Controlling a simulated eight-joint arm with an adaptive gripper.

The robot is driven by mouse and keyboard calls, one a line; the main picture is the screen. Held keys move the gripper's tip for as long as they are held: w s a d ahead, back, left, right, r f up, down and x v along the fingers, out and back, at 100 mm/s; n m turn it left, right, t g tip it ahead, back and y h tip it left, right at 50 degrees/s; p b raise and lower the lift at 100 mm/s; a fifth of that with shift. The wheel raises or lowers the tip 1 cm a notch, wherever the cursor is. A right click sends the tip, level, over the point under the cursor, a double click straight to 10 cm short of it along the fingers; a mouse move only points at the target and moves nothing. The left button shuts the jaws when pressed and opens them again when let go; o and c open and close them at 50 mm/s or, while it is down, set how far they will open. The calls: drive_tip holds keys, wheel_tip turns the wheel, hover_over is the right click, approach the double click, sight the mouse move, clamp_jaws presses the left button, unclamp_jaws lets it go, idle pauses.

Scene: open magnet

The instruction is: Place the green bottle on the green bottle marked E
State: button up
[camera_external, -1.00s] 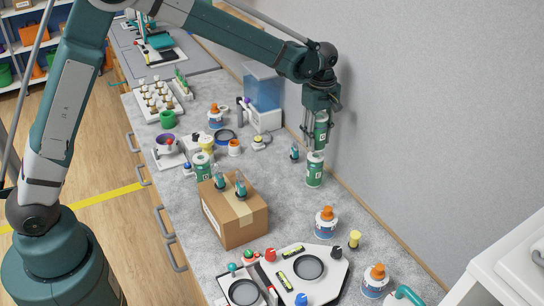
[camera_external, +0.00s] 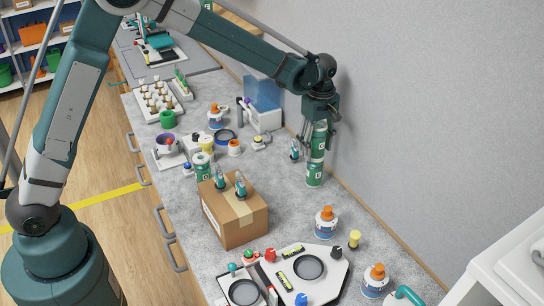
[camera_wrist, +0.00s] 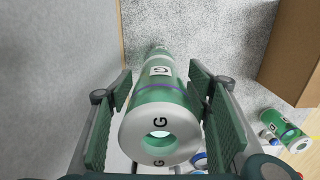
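A green bottle with a white label (camera_external: 318,141) stands upright between the fingers of my gripper (camera_external: 307,146). It rests on top of a second green-and-white bottle (camera_external: 314,174), which stands on the counter near the wall; the two look lined up. In the wrist view the upper bottle (camera_wrist: 160,128) shows a white top marked G. My gripper (camera_wrist: 158,115) is around it, with a pad on each side and a narrow gap at both sides, so it looks open. The lower bottle's mark is too small to read for sure in the external view.
Another green bottle (camera_external: 202,167) stands behind a cardboard box (camera_external: 236,216). A small teal-and-white item (camera_external: 294,151) stands just left of the stack. A white-and-orange bottle (camera_external: 326,223) stands in front. The grey wall (camera_external: 420,120) is close on the right.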

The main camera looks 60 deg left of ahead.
sight(317, 125)
drive_tip(key=shift+r, duration=0.15)
wheel_tip(317, 125, up, 12)
drive_tip(key=shift+r, duration=0.1)
idle(0.9)
idle(0.5)
drive_tip(key=shift+s+r, duration=0.25)
drive_tip(key=shift+s, duration=0.1)
drive_tip(key=s+d+r+m+t, duration=0.15)
drive_tip(key=s+r+m, duration=0.35)
drive_tip(key=s, duration=0.6)
drive_tip(key=s+d+r+m+t, duration=0.15)
drive_tip(key=s+r+m, duration=0.25)
drive_tip(key=s+r, duration=0.5)
drive_tip(key=s+f+m+t, duration=0.2)
drive_tip(key=s+f+m, duration=0.2)
drive_tip(key=s, duration=0.9)
drive_tip(key=s+f+m+t, duration=0.2)
drive_tip(key=s+f+m, duration=0.2)
drive_tip(key=s, duration=0.9)
drive_tip(key=shift+s+d+m, duration=0.15)
drive_tip(key=shift+d+m, duration=0.1)
drive_tip(key=shift+m, duration=0.25)
